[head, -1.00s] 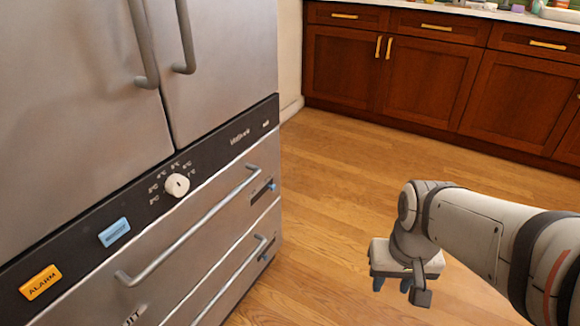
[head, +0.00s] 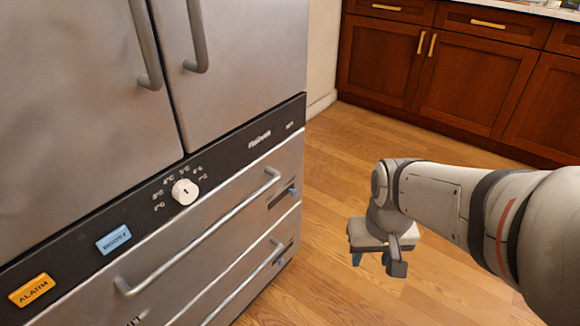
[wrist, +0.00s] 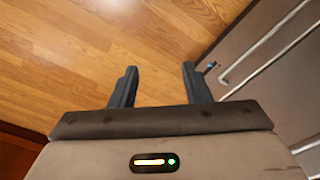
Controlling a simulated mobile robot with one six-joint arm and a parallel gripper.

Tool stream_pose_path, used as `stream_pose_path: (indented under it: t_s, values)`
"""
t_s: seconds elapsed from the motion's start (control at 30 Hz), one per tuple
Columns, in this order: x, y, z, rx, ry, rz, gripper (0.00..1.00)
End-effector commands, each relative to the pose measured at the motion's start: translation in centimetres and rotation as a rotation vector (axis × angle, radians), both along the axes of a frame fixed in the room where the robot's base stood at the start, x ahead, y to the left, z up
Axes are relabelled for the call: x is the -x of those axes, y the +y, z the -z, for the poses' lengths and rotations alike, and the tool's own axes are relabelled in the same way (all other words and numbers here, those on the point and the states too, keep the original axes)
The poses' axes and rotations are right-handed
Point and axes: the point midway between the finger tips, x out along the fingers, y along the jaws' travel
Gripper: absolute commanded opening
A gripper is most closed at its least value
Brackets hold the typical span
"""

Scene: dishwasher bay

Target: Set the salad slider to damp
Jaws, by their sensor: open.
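Two drawers at the lower front of the steel refrigerator (head: 90,110) each have a dark slider strip at the right end. The upper strip has a blue knob (head: 292,190), near the strip's right end.
The upper drawer handle (head: 200,235) and lower handle (head: 240,288) stick out from the front. A white dial (head: 185,191), a blue button (head: 114,239) and an orange alarm button (head: 34,290) sit on the black panel. Wooden cabinets (head: 460,80) stand behind open floor.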

Motion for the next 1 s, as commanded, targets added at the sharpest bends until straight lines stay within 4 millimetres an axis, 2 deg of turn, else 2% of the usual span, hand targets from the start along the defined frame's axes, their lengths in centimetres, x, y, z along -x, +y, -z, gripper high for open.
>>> stream_pose_path:
  t_s: [0.07, 0.27, 0.4, 0.6, 0.7, 0.8, 1.0]
  values:
    - [-2.1, 0.6, 0.5, 0.022, -0.021, -0.028, 0.43]
    - [-10.3, -1.1, 3.3, 0.099, -0.132, -0.139, 0.43]
    - [-16.0, -1.8, 6.4, 0.132, -0.222, -0.245, 0.43]
    - [-22.6, -1.3, 12.0, 0.124, -0.348, -0.409, 0.43]
    - [-25.1, -0.8, 15.2, 0.112, -0.416, -0.486, 0.43]
    - [-26.8, 0.4, 18.6, 0.071, -0.481, -0.569, 0.43]
    - [-28.0, 3.4, 25.6, -0.053, -0.619, -0.71, 0.43]
